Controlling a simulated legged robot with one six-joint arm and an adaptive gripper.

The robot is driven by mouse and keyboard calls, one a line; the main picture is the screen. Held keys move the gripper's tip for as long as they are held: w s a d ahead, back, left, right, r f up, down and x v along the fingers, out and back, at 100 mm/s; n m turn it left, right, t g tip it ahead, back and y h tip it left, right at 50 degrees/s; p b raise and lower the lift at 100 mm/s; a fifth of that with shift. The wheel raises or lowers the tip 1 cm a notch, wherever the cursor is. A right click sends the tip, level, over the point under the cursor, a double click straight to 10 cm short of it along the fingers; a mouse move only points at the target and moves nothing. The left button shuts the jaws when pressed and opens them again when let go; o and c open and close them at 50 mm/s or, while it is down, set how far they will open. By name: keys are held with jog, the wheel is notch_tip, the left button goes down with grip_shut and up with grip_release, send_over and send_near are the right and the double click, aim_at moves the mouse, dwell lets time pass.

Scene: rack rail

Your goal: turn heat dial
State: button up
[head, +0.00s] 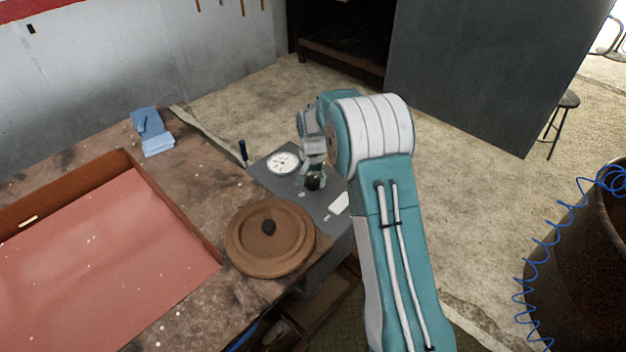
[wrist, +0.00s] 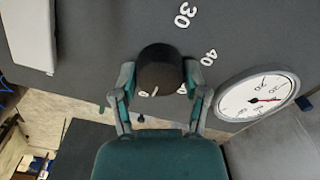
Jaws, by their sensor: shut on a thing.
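The heat dial is a round black knob on a grey control panel. In the wrist view the dial (wrist: 160,70) sits between the two fingers of my gripper (wrist: 158,88), which is shut on it. White numbers 30 and 40 show on the panel beside the dial, and other marks are partly hidden by the fingers. In the head view my gripper (head: 314,172) points down at the panel, and the dial (head: 312,183) shows just below it. A white round gauge (head: 283,162) with a red needle is on the same panel; it also shows in the wrist view (wrist: 258,95).
A brown round lid (head: 270,238) with a dark knob lies on the worn bench in front of the panel. A red-lined tray (head: 110,260) and a folded blue cloth (head: 152,132) are to the left. A rusty barrel (head: 590,265) with a coiled blue hose stands at right.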

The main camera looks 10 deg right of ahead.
aim_at(312, 179)
jog(key=shift+s+f+m, duration=0.1)
jog(key=shift+f+m, duration=0.1)
jog(key=shift+m, duration=0.3)
jog(key=o, duration=1.1)
jog(key=shift+o, duration=0.2)
jog(key=shift+a+r, duration=0.1)
jog(key=shift+r, duration=0.1)
notch_tip(312, 179, up, 12)
